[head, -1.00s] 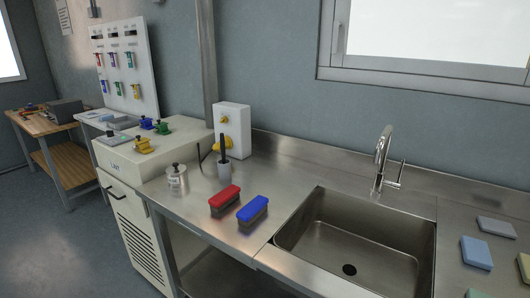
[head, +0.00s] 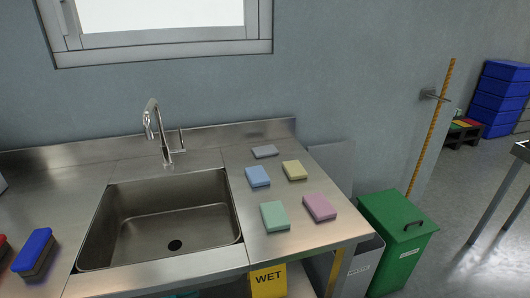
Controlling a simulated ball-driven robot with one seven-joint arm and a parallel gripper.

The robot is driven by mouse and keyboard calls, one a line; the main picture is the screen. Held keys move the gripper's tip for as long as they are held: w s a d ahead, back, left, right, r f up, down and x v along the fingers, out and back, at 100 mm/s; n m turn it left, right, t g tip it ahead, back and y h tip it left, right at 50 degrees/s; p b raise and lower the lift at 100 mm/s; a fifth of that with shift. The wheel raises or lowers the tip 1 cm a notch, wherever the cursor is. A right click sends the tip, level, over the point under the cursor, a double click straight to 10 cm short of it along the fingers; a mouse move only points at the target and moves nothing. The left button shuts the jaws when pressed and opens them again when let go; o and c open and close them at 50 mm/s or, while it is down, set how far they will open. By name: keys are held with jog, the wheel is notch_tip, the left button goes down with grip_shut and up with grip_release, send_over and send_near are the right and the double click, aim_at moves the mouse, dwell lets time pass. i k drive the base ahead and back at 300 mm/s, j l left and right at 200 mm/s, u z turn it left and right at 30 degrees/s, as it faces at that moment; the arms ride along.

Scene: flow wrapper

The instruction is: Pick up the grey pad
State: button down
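The grey pad (head: 265,151) lies flat on the steel counter (head: 237,160), near the back edge to the right of the sink. It is the farthest back of several pads there. A blue pad (head: 257,176) lies just in front of it and a yellow pad (head: 294,170) to its front right. A green pad (head: 274,216) and a pink pad (head: 319,207) lie nearer the front. My gripper is not in view.
The sink (head: 160,215) with its tall tap (head: 158,130) lies left of the pads. A blue brush (head: 35,250) stands at far left. A steel backsplash runs behind the pads.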

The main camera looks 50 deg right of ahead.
aim_at(258, 151)
jog(key=l+z, duration=0.1)
jog(key=z, duration=0.3)
jog(key=i+z, duration=0.1)
jog(key=z, duration=0.3)
jog(key=l+z, duration=0.1)
jog(key=z, duration=0.35)
jog(key=i+j, duration=0.05)
